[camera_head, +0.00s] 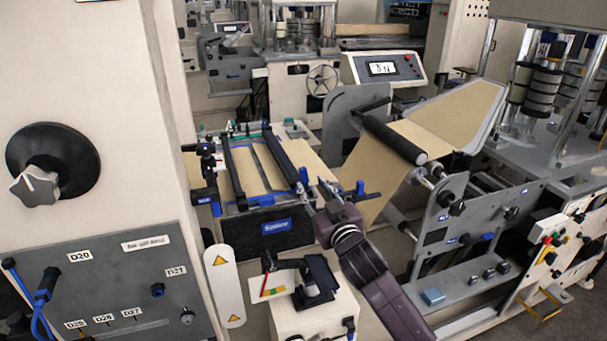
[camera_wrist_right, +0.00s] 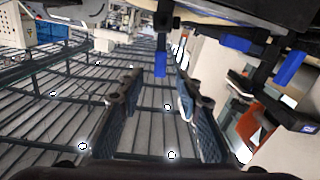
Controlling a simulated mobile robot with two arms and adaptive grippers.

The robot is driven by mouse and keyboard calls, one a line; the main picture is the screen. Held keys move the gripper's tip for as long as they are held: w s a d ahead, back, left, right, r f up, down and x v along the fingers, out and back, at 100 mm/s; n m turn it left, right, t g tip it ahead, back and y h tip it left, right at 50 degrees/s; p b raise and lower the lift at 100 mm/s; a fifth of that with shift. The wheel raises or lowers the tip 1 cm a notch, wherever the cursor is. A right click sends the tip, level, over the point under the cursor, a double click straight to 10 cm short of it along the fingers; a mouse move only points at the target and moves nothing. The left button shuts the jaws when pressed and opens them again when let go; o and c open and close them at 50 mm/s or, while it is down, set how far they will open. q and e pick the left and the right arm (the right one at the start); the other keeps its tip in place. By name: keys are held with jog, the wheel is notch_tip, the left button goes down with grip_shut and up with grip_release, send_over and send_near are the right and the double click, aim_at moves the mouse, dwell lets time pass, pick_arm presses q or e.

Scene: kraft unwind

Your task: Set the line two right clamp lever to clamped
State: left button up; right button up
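The splice table (camera_head: 283,194) has two long dark clamp bars with blue ends, the left bar (camera_head: 233,172) and the right bar (camera_head: 281,158). A blue-tipped lever (camera_head: 360,187) shows at the table's right side; I cannot tell for sure that it is the right clamp lever. My right gripper (camera_head: 327,190) is at the table's front right corner, close to the blue parts. In the right wrist view my right gripper (camera_wrist_right: 157,82) is open and empty, its fingers wide apart. A blue tab (camera_wrist_right: 160,63) hangs just beyond the fingertips. My left gripper is not in view.
Brown kraft web (camera_head: 379,165) runs over a dark roller (camera_head: 393,138) to the right. A white box with a small black lever stand (camera_head: 313,311) is below the table. A cream cabinet (camera_head: 90,90) fills the left. Slatted dark flooring (camera_wrist_right: 60,110) shows under the gripper.

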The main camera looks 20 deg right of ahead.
aim_at(305, 176)
jog(key=shift+w+r, duration=0.15)
jog(key=shift+w, duration=0.15)
jog(key=shift+w+a+p, duration=0.15)
jog(key=shift+w+p, duration=0.85)
jog(key=shift+w, duration=2.45)
jog(key=shift+c, duration=0.7)
grip_shut()
